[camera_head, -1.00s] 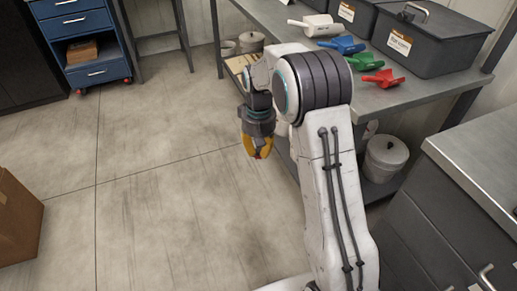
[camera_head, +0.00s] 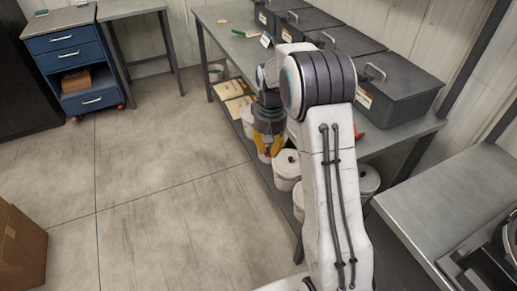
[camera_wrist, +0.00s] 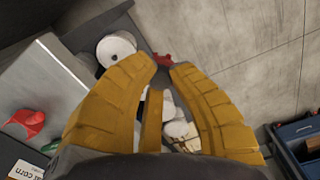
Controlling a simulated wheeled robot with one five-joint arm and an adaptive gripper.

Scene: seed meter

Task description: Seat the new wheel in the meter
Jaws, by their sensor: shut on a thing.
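My gripper (camera_head: 266,155) hangs from the arm beside the front edge of the long bench, its yellow fingers pointing down. In the wrist view, my gripper (camera_wrist: 164,64) is closed on a small red piece (camera_wrist: 162,60) at its fingertips. This may be the new wheel, but most of it is hidden and its shape is unclear. A dark device with a round metal part (camera_head: 488,268) is partly in view on the right-hand counter. I cannot tell if it is the meter.
Grey lidded bins stand along the long bench (camera_head: 226,45), with white pots (camera_head: 287,165) on its lower shelf. A red scoop (camera_wrist: 32,122) lies on the bench. A blue drawer cabinet (camera_head: 75,65) and a cardboard box (camera_head: 20,250) stand left. The middle floor is clear.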

